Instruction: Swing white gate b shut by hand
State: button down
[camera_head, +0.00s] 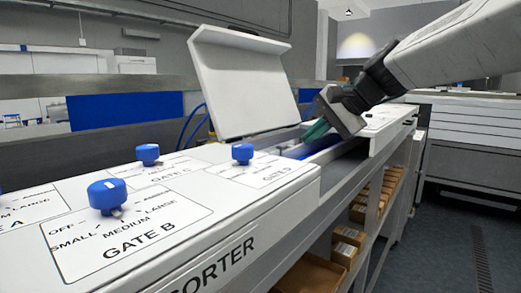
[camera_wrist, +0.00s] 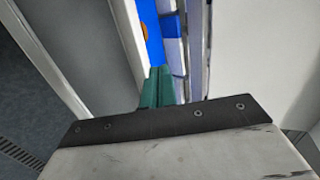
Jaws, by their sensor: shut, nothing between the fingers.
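My gripper (camera_head: 314,131) has green fingers, shut and empty, pointing down into the open channel of the white sorter in the head view. The fingers (camera_wrist: 157,88) also show in the wrist view, over a blue belt (camera_wrist: 149,45) between two walls. Whitish pieces (camera_wrist: 173,52) lie across or beside the belt near the fingertips; I cannot tell whether one is white gate b. No gate carries a readable mark, and whether my fingers touch one is hidden. A white panel (camera_head: 243,85) stands raised and tilted behind the channel in the head view.
The sorter top (camera_head: 262,207) carries blue knobs, including the GATE B knob (camera_head: 108,196) and the GATE D knob (camera_head: 242,153). Cardboard boxes (camera_head: 345,252) sit on shelves below. A small orange spot (camera_wrist: 144,28) shows on the belt. Open floor (camera_head: 445,240) lies to the right.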

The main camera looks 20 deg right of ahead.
aim_at(270, 153)
jog(key=x, duration=1)
jog(key=shift+w+f, duration=0.15)
jog(key=shift+w, duration=0.35)
jog(key=shift+w+a, duration=0.8)
jog(key=shift+w, duration=0.2)
jog(key=shift+w+a+r, duration=0.2)
jog(key=shift+w+a, duration=0.2)
jog(key=shift+w, duration=0.05)
jog(key=shift+w+a, duration=0.55)
